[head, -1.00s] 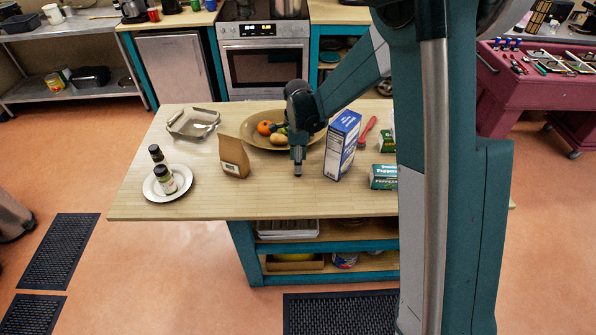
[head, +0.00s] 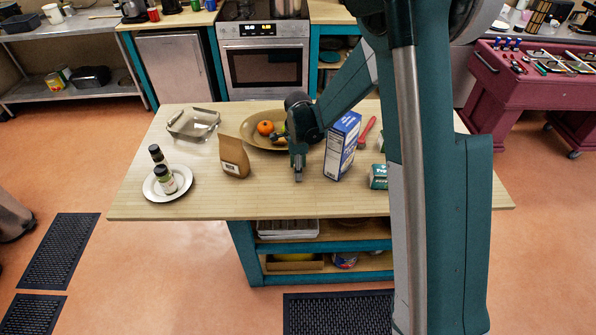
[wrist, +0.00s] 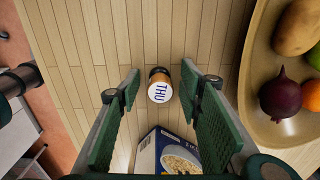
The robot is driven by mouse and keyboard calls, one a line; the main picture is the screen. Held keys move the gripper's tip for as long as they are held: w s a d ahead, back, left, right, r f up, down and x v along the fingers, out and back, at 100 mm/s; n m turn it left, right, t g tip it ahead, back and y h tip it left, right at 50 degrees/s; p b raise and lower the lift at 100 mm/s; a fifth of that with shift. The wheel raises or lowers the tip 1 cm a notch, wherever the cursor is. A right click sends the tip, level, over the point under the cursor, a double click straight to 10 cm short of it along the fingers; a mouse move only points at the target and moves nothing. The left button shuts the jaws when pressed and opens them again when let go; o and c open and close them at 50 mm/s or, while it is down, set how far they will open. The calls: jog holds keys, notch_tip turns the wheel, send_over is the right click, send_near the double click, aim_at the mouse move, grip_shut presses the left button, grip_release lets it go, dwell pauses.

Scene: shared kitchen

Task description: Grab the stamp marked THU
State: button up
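The stamp marked THU (wrist: 160,91) stands on the wooden table, its round white top with blue letters facing my wrist camera and a brown body behind it. In the wrist view my gripper (wrist: 160,73) is open, one green-padded finger on each side of the stamp, with visible gaps on both sides. How far the fingertips reach down along it is hard to tell. In the head view my gripper (head: 298,174) points down, low over the table between the paper bag and the cereal box. I cannot make out the stamp there.
The blue cereal box (head: 342,147) stands close to the right of my gripper. The brown bag (head: 234,157) is on its left. The fruit bowl (head: 250,140) lies behind it. A plate (head: 151,191) with jars is farther left. The table's front strip is clear.

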jog(key=c, duration=1)
jog(key=shift+r, duration=5)
